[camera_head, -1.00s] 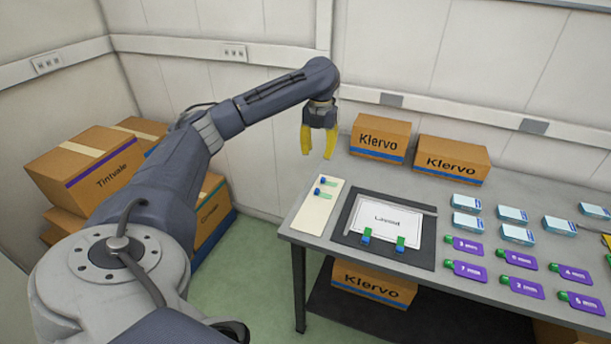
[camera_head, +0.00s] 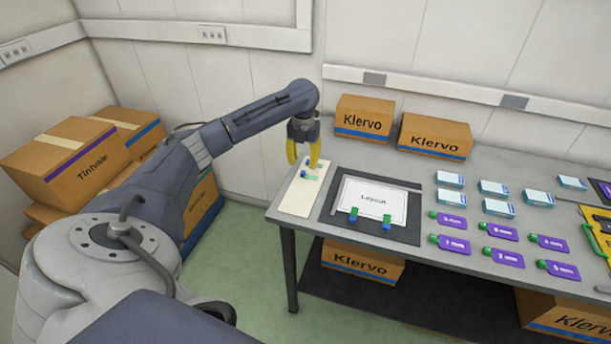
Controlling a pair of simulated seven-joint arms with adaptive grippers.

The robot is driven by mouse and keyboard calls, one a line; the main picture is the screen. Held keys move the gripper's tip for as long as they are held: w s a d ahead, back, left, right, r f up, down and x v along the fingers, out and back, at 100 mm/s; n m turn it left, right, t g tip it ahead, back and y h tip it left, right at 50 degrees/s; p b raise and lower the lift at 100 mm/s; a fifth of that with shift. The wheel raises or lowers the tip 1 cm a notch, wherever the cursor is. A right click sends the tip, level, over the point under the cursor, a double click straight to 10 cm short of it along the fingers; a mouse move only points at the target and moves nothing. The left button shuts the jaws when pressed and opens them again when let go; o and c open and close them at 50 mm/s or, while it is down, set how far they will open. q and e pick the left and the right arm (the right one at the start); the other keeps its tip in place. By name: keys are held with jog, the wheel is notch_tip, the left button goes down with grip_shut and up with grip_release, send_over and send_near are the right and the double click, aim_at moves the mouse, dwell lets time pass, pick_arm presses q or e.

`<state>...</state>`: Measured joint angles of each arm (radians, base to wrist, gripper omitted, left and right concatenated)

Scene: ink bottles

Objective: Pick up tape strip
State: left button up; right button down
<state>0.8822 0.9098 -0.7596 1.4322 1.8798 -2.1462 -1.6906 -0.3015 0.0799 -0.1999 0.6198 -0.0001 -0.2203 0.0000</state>
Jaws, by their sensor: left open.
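A cream board (camera_head: 298,200) lies at the left end of the table. Small green tape strips with blue ends lie on its far half; one strip (camera_head: 312,178) shows just below my fingers, and the other is partly hidden by them. My left gripper (camera_head: 304,164) points down with its yellow fingers apart and empty, over the far part of the board. I cannot tell the exact height of the fingertips above the strips. My right gripper is not in view.
A white Layout sheet (camera_head: 372,198) with blue and green pieces at its near edge lies on a dark mat (camera_head: 335,217). Several white-blue boxes (camera_head: 495,188) and purple tags (camera_head: 500,231) lie to the right. Klervo cartons (camera_head: 365,118) stand behind. A yellow object (camera_head: 598,235) is cut off at right.

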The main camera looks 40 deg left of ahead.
aim_at(303, 172)
pick_arm(q)
jog(key=shift+a+f, duration=0.2)
jog(key=shift+f, duration=2.65)
jog(key=c, duration=0.9)
jog(key=shift+o, duration=0.2)
